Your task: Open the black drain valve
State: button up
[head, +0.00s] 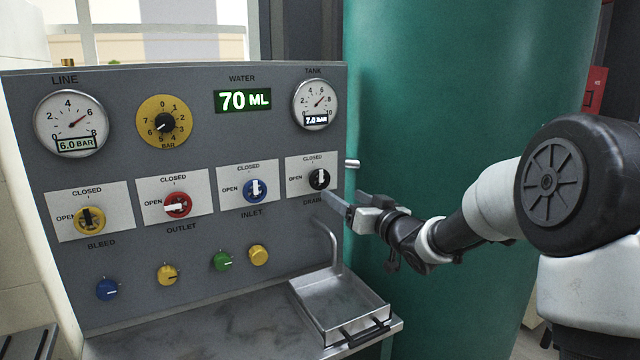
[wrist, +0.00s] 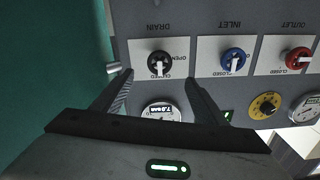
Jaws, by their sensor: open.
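The black drain valve (head: 319,179) is at the right end of the valve row on the grey panel. Its white handle points up to CLOSED. In the wrist view, which is upside down, the drain valve (wrist: 159,62) lies between the two fingers in the picture, with its handle pointing down to CLOSED. My gripper (head: 343,198) is at the panel's right side, near the drain valve. In the wrist view my gripper (wrist: 160,73) is open, with nothing between its fingers. I see no contact with the handle, and the exact gap is hard to judge.
The blue inlet valve (head: 255,190) is the nearest neighbour, with the red outlet valve (head: 177,205) and yellow bleed valve (head: 89,220) further left. The tank gauge (head: 316,104) is above. A metal tray (head: 297,290) and spout (head: 333,242) are below. A green tank (head: 440,110) stands right.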

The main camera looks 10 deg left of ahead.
aim_at(321, 182)
jog(key=x, duration=1.4)
jog(key=c, duration=1)
